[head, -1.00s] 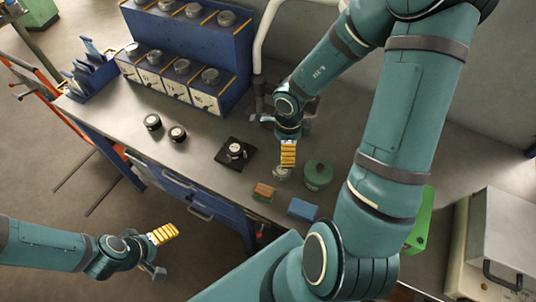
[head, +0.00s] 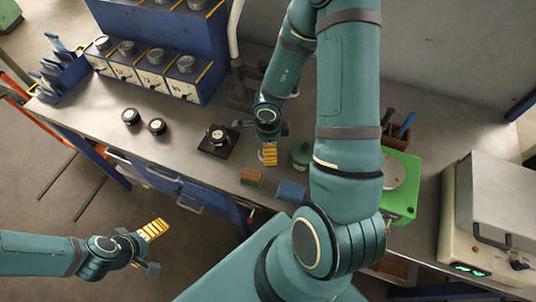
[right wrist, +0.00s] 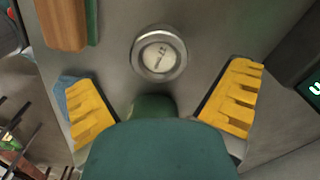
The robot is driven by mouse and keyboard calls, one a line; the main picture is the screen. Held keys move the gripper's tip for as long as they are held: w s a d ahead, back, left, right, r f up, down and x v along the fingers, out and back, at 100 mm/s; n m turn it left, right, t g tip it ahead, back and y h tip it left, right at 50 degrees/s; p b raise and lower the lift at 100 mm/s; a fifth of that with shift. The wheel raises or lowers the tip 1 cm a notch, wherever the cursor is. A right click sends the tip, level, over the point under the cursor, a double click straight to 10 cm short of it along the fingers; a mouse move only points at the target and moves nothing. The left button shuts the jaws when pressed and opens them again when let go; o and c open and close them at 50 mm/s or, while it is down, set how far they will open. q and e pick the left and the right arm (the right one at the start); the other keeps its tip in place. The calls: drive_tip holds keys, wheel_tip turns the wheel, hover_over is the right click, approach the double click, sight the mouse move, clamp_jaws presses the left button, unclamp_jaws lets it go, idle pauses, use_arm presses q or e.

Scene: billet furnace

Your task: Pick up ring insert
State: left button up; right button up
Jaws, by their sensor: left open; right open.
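A round metal ring piece with a pale, marked face (right wrist: 158,53) lies flat on the bench in the right wrist view. It is above and between the open yellow fingers of my right gripper (right wrist: 163,110), apart from both. In the head view my right gripper (head: 269,153) hangs low over the bench, beside a dark green cylinder (head: 302,155), and the ring piece is hidden there. The cylinder shows partly between the fingers in the wrist view (right wrist: 155,106). My left gripper (head: 152,248) is open and empty at lower left, away from the bench.
A wooden brush (head: 252,177) and a blue cloth (head: 291,191) lie near the front edge. A black pad (head: 208,147) carries a metal piece. A blue rack (head: 205,90) stands behind. A green device (head: 400,200) and a white instrument (head: 455,235) stand at right.

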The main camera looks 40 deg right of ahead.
drive_tip(key=f+b, duration=0.1)
drive_tip(key=f, duration=0.1)
drive_tip(key=f+b, duration=0.1)
drive_tip(key=f, duration=0.1)
drive_tip(key=shift+w+a+f, duration=0.15)
drive_tip(key=shift+a, duration=0.05)
drive_tip(key=c, duration=1.4)
